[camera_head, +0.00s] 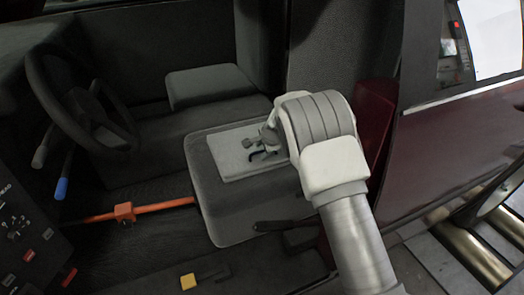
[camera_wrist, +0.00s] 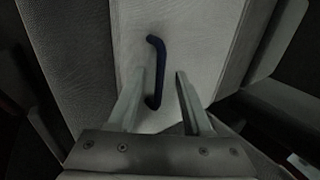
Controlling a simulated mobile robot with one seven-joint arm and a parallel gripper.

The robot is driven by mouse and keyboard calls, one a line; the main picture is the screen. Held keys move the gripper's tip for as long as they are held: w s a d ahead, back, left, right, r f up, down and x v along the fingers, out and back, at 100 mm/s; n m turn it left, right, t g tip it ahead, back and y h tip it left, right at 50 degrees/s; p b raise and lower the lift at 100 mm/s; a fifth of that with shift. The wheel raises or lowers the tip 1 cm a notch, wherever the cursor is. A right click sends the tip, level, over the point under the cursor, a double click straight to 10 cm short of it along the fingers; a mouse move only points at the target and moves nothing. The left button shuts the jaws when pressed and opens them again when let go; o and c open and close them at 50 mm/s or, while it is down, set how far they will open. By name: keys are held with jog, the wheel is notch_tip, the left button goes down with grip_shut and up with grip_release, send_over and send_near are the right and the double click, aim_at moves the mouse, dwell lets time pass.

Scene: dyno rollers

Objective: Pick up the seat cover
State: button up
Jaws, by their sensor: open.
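The seat cover (camera_head: 235,160) is a flat light grey panel lying on top of the dark grey front seat. It fills the middle of the wrist view (camera_wrist: 190,35). A dark blue handle (camera_wrist: 157,50) stands on it and shows small in the head view (camera_head: 256,155). My gripper (camera_wrist: 160,73) is open over the cover, with one finger on each side of the handle's lower part in the wrist view. I cannot tell whether the fingers touch it. In the head view my gripper (camera_head: 262,146) is small, and my arm hides the seat's right side.
A steering wheel (camera_head: 82,103) with blue and grey levers is at left. An orange bar (camera_head: 125,213) runs along the floor to the seat (camera_head: 235,218). A second seat (camera_head: 210,86) stands behind. The dark red car door (camera_head: 460,140) is at right, near my arm.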

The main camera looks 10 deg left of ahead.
jog(key=shift+c, duration=0.3)
grip_shut()
dwell(1.1)
